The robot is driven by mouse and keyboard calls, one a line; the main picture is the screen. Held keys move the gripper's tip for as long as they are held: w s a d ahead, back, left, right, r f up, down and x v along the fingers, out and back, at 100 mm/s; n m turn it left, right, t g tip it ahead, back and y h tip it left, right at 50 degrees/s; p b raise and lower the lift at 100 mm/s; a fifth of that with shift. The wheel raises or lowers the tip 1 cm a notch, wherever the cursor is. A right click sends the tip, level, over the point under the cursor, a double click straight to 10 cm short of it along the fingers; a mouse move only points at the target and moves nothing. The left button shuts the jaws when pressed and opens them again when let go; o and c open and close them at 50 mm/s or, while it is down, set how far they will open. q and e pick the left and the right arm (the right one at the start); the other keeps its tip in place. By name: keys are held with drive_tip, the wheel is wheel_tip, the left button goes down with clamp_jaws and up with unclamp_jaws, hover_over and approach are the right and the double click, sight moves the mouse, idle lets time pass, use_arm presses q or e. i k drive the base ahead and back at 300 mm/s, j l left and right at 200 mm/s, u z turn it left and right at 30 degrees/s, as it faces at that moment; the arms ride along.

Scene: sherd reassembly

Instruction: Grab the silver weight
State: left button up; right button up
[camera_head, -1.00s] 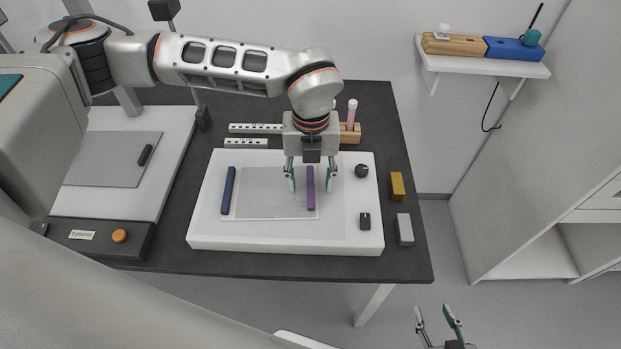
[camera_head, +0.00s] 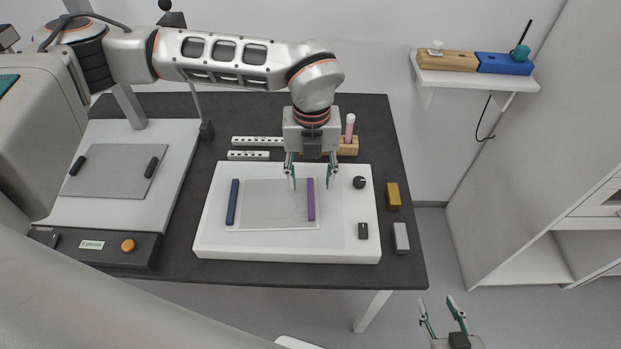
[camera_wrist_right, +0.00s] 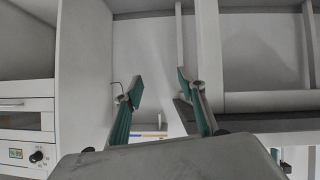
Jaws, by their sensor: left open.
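The silver weight (camera_head: 401,237) is a small light grey block on the dark table, right of the white board. A gold weight (camera_head: 392,195) lies just behind it. My left gripper (camera_head: 311,184) is open above the white board, its fingers on either side of the far end of a purple bar (camera_head: 311,204); nothing shows between them in its grip. My right gripper (camera_head: 437,302) is open and empty, in front of and to the right of the table. In the right wrist view its fingers (camera_wrist_right: 158,86) are apart, and the silver weight is not recognisable there.
The white board (camera_head: 285,251) carries a blue bar (camera_head: 232,202), a clear sheet and two small dark knobs. A left device (camera_head: 128,246) has an orange button. A wall shelf (camera_head: 478,80) holds wooden and blue blocks. White shelving stands at the right.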

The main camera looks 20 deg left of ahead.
sight(401, 243)
drive_tip(key=k, duration=1)
